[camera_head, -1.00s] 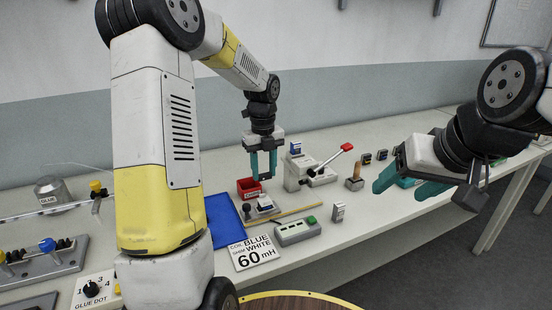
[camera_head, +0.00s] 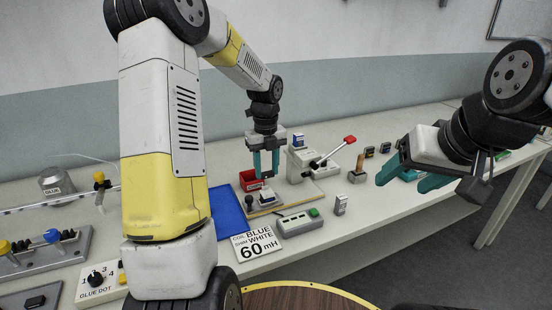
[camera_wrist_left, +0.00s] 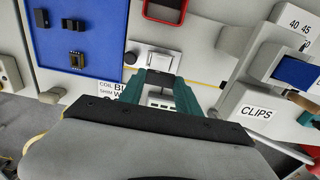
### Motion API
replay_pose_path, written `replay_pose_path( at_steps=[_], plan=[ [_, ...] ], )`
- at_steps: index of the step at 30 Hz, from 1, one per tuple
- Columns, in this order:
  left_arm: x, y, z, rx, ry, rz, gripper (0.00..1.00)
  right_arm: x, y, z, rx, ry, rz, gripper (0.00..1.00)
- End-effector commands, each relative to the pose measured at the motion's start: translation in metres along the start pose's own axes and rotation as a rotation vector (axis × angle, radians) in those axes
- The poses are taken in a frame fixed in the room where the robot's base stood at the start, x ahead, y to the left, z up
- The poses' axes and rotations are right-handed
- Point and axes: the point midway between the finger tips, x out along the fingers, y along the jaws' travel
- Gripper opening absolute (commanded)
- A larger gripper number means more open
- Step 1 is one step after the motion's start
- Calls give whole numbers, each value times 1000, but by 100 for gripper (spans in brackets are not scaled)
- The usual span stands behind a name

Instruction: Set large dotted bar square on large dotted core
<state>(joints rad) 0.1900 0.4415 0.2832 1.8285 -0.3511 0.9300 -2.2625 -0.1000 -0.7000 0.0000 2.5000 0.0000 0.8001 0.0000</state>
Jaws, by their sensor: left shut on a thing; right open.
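Just below the fingers in the head view is a small pale fixture (camera_head: 267,198) on the bench, beside the red bin. The core cannot be clearly told apart there, and contact between held piece and fixture cannot be judged. My right gripper (camera_head: 408,183) is open and empty, over the bench's front right.
A red bin (camera_head: 250,180) stands behind the fixture, a blue mat (camera_head: 228,212) to its left. A grey meter box (camera_head: 299,223) and a 60 mH card (camera_head: 256,244) lie in front. A lever press (camera_head: 303,165) stands close on the right. Dark parts (camera_wrist_left: 77,60) lie on the mat.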

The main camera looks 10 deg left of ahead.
Motion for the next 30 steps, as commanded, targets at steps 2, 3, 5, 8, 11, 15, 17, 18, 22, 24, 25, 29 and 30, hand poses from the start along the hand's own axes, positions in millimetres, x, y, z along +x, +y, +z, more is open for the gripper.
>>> replay_pose_path(
  at_steps=[2, 3, 5, 8, 11, 15, 17, 18, 22, 24, 25, 29, 30],
  plan=[
    [4, 0, 0, -1, 1, 1, 0, 0, 0, 0, 0, 0, 0, 64],
    [6, 0, 0, -1, 1, 1, 0, 0, 0, 0, 0, 0, 0, 64],
    [9, 0, 0, -1, 0, 0, 0, 0, 0, 0, 0, 0, 0, 64],
    [14, 0, 0, -1, 1, 1, 0, 0, 0, 0, 0, 0, 0, 64],
    [20, 0, 0, 0, 1, 1, 0, 0, 0, 0, 0, 0, 0, 64],
    [26, 0, 0, 0, 1, 1, 0, 0, 0, 0, 0, 0, 0, 64],
    [29, 0, 0, 0, 1, 1, 0, 0, 0, 0, 0, 0, 0, 64],
    [31, 0, 0, 0, 1, 1, 0, 0, 0, 0, 0, 0, 0, 64],
    [38, 0, 0, -1, 0, 0, 0, 0, 0, 0, 0, 0, 0, 64],
    [42, 0, 0, -1, 1, 1, 0, 0, 0, 0, 0, 0, 0, 64],
    [43, 0, 0, -1, 1, 1, 0, 0, 0, 0, 0, 0, 0, 64],
    [49, 0, 0, 0, 0, 1, 0, 0, 0, 0, 0, 0, 0, 64],
    [51, 0, 0, 0, 0, 1, 0, 0, 0, 0, 0, 0, 0, 64]
  ],
)
